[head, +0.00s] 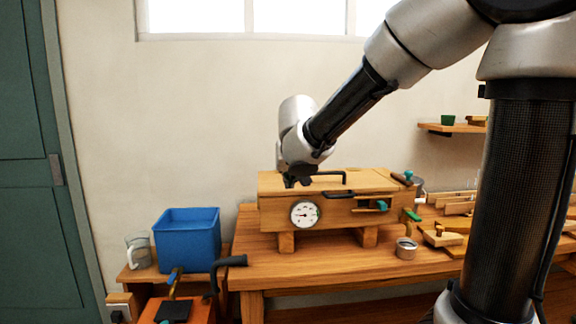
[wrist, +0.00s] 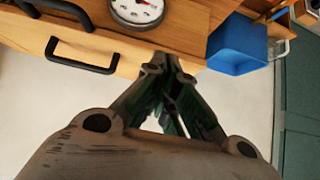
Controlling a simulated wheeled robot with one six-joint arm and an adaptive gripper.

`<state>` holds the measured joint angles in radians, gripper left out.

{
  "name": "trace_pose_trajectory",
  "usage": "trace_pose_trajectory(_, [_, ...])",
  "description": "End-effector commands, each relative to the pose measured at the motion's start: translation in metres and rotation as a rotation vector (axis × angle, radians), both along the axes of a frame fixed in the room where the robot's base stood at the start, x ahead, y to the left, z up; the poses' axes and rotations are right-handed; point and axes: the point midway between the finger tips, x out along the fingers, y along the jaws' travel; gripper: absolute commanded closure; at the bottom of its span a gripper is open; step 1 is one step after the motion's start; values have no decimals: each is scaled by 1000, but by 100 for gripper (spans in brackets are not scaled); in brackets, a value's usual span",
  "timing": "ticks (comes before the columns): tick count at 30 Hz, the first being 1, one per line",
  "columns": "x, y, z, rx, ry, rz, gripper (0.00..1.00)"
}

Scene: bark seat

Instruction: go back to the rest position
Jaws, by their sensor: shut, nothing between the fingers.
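My gripper (wrist: 168,62) is shut and empty in the wrist view, with its fingertips together. The box stands on short legs on a wooden bench (head: 300,268) and carries a round white dial (head: 305,213) and a black handle on top. I cannot tell whether the gripper touches the box. The dial also shows in the wrist view (wrist: 137,10).
A blue bin (head: 188,240) stands left of the bench, beside a clear mug (head: 138,252). A black crank handle (head: 232,261) sticks up near the bench's left edge. A small tin (head: 406,248) and wooden pieces lie at the right.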

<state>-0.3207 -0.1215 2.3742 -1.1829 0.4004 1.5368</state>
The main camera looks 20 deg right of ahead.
Motion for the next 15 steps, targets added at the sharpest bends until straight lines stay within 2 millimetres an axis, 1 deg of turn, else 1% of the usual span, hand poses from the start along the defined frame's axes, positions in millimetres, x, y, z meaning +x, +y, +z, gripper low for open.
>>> trace_pose_trajectory(1, [-6,1,-5,-2,1,1,100])
trace_pose_trajectory(4, [-14,3,-11,-1,0,0,100])
trace_pose_trajectory(11, [-19,4,-15,-30,5,26,100])
trace_pose_trajectory(13, [-19,-1,-15,-104,23,76,100])
trace_pose_trajectory(15, [-26,-14,-21,-201,73,119,100])
